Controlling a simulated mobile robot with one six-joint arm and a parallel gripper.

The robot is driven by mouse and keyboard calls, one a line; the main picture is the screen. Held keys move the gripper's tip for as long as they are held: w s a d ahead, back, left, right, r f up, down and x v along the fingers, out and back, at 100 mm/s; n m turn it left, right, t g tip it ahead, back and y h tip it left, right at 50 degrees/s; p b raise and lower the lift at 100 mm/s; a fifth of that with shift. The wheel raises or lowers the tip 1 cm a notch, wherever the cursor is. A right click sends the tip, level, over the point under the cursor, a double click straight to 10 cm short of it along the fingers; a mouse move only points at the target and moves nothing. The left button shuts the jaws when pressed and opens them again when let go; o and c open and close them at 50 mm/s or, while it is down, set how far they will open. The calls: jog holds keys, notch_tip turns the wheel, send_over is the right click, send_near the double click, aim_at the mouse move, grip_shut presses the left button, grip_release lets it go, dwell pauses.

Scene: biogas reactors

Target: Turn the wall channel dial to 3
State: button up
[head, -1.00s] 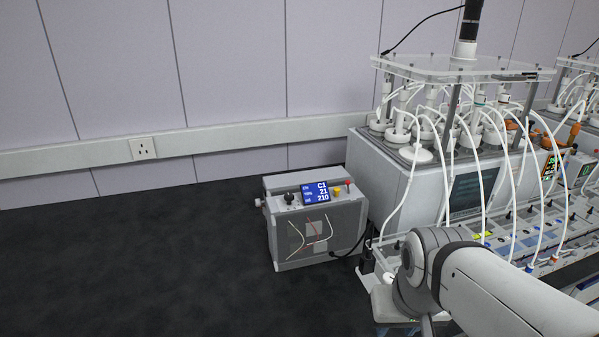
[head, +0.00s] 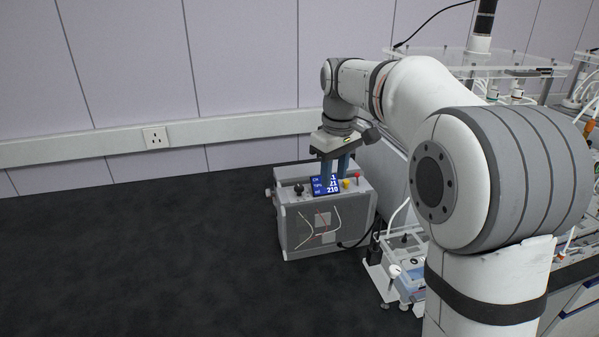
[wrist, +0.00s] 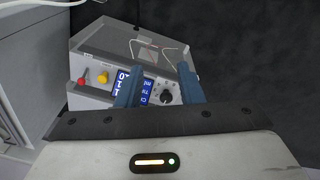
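The dial is a black round knob (head: 299,190) on the sloped top panel of a grey box (head: 300,237), left of a blue display (head: 318,184). The display shows 210 on its bottom line; its upper lines are partly hidden by my fingers. My gripper (head: 335,170) is open and empty, pointing down above the display, right of the knob. In the wrist view, the knob (wrist: 166,97) shows between the two blue fingers of my gripper (wrist: 158,70), apart from them. The knob's exact setting is too small to read.
A yellow button (wrist: 103,78) and a red button (wrist: 82,84) sit on the same panel, beyond the display. Thin wires run on the box's front. A reactor bench with tubes stands to the right. The dark surface (head: 130,260) at left is clear.

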aim_at(298, 187)
jog(key=w+a+n, duration=0.1)
jog(key=w+a, duration=0.1)
jog(key=w, duration=0.1)
jog(key=w+a+n, duration=0.1)
jog(key=w+a, duration=0.2)
jog(key=w+a+f+n, duration=0.1)
jog(key=w+a, duration=0.1)
jog(key=w, duration=0.1)
jog(key=shift+a+n+g+p, duration=0.3)
jog(key=shift+a+n+g, duration=0.1)
jog(key=shift+w+a+f, duration=0.15)
jog(key=shift+f, duration=0.1)
notch_tip(298, 187, down, 7)
jog(key=shift+f, duration=0.2)
jog(key=shift+c, duration=0.4)
jog(key=c, duration=0.6)
jog(key=shift+a, duration=0.2)
jog(key=shift+d, duration=0.1)
